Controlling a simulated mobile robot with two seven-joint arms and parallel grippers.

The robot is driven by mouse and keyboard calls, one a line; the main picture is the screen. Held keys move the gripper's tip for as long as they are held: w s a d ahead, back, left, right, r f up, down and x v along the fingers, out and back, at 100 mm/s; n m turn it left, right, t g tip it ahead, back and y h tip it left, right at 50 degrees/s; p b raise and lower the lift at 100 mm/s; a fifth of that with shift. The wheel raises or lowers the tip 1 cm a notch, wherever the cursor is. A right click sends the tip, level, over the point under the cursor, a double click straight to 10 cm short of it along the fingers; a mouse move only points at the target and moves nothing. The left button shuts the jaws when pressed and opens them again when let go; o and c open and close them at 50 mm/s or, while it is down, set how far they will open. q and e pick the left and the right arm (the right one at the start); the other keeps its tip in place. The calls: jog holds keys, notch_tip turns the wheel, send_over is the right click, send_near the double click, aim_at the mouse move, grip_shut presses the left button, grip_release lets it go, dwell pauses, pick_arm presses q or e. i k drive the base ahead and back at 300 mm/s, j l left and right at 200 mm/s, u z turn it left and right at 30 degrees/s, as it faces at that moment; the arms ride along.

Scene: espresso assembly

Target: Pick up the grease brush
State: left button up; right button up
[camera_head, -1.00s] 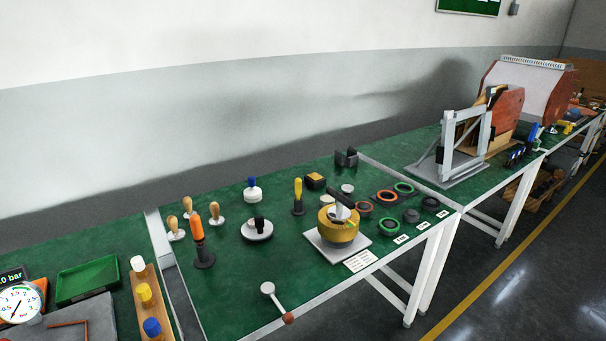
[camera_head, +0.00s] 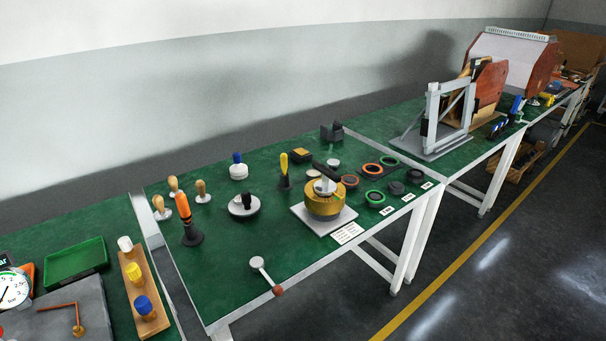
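I cannot tell for sure which item is the grease brush. Two upright handled tools stand in dark holders on the green middle table (camera_head: 215,275). One has a yellow handle (camera_head: 284,163) and stands left of and behind the brass-coloured round unit (camera_head: 323,205). The other has a larger orange handle (camera_head: 183,204) and stands near the table's left end. Their lower ends are hidden in the holders. A white pot with a blue top (camera_head: 238,171) stands left of the yellow-handled tool. Neither of my grippers is in view.
Wooden-handled stampers (camera_head: 201,192), a round disc with a black knob (camera_head: 244,205) and a lever with a red-brown knob (camera_head: 264,274) share the table. Several rings (camera_head: 374,197) lie right. A grey frame (camera_head: 432,120) stands farther back. The front left of the table is mostly clear.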

aim_at(283, 157)
jog(key=i+l+u, duration=0.15)
jog(key=l, duration=0.25)
jog(key=i+l+u, duration=0.15)
jog(key=l, duration=0.3)
jog(key=i+l+u, duration=0.15)
jog(key=l, duration=0.3)
jog(key=i+l+u, duration=0.15)
jog(key=l, duration=0.3)
jog(key=k, duration=0.05)
